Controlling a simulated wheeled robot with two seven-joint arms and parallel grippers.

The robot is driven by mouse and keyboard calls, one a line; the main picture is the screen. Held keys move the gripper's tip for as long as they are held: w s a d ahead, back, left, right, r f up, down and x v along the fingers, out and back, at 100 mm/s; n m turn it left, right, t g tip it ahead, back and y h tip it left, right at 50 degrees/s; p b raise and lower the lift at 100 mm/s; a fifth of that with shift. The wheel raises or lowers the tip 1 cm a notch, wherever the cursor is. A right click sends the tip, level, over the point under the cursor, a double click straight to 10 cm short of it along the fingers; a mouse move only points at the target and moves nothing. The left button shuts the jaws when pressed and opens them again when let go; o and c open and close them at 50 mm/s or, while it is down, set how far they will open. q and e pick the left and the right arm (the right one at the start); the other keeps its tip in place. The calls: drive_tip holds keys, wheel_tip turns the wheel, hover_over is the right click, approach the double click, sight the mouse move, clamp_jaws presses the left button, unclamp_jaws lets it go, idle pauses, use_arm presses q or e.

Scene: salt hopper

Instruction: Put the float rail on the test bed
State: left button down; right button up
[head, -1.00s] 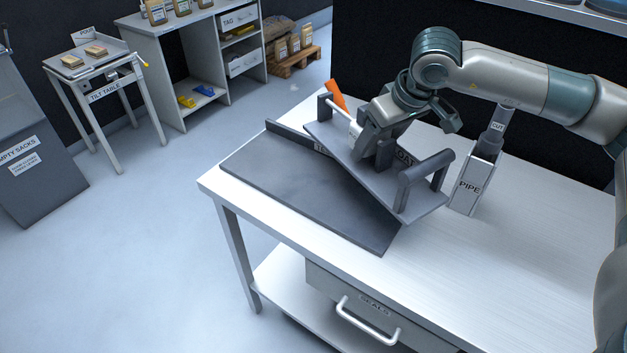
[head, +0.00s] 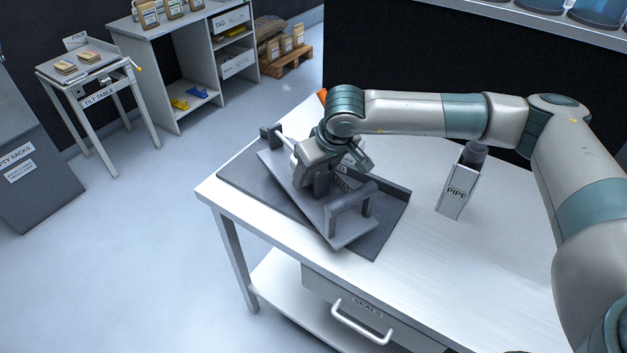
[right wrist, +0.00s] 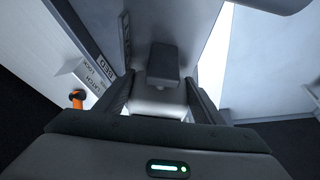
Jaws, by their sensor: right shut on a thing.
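The float rail (head: 330,225) is a grey plate with upright handles at its ends and a partly hidden label. My right gripper (head: 324,178) is shut on its middle part from above. The rail lies over the test bed (head: 235,182), a dark grey slab with a raised back edge on the table. In the right wrist view the rail (right wrist: 180,22) runs away beyond my fingers (right wrist: 160,100), beside the bed's label (right wrist: 103,64). My left gripper is out of view.
An orange latch lever (right wrist: 77,98) stands near the bed's back edge. A PIPE holder (head: 455,195) stands to the right on the table (head: 480,250). A SEALS drawer (head: 345,305) is below. A tilt table (head: 95,90) stands far left.

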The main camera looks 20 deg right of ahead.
drive_tip(key=shift+w+a+f, duration=0.1)
drive_tip(key=shift+a+f, duration=0.05)
drive_tip(key=shift+a, duration=0.05)
drive_tip(key=shift+f+p, duration=0.5)
drive_tip(key=shift+f, duration=0.05)
wheel_tip(320, 180, down, 2)
drive_tip(key=shift+p, duration=0.5)
drive_tip(key=shift+f, duration=0.45)
